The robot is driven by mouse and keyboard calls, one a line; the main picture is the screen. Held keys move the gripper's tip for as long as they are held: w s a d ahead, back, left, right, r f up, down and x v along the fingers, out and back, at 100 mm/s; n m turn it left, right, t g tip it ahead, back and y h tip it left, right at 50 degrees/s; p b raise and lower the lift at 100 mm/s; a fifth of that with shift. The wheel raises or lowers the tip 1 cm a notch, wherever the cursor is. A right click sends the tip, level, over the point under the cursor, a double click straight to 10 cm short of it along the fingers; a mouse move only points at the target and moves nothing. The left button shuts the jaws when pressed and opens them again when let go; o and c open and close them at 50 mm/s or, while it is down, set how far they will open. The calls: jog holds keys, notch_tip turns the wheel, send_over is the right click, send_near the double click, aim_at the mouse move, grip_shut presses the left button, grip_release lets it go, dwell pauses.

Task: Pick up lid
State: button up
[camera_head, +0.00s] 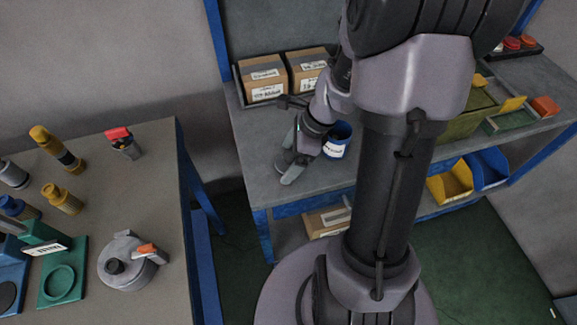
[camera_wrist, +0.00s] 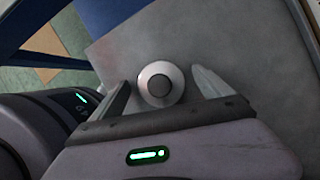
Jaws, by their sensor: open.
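A small round pale grey lid (camera_wrist: 149,75) with a darker knob in its middle lies on the grey workbench (camera_wrist: 260,70) in the wrist view. My gripper (camera_wrist: 164,88) is open, with one finger on each side of the lid and bare gaps between. I cannot tell from this view how far above the bench the fingers are. In the head view my gripper (camera_head: 288,162) points down over the front left part of the bench; the lid is mostly hidden there by the fingers.
A blue can with a white label (camera_head: 336,148) stands just right of my gripper. Cardboard boxes (camera_head: 262,80) sit in a tray behind. The bench's front left edge is close. A separate table (camera_head: 150,200) at left holds several tools and containers.

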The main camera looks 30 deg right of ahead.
jog(key=shift+r, duration=0.1)
jog(key=shift+c, duration=0.4)
jog(key=c, duration=1.4)
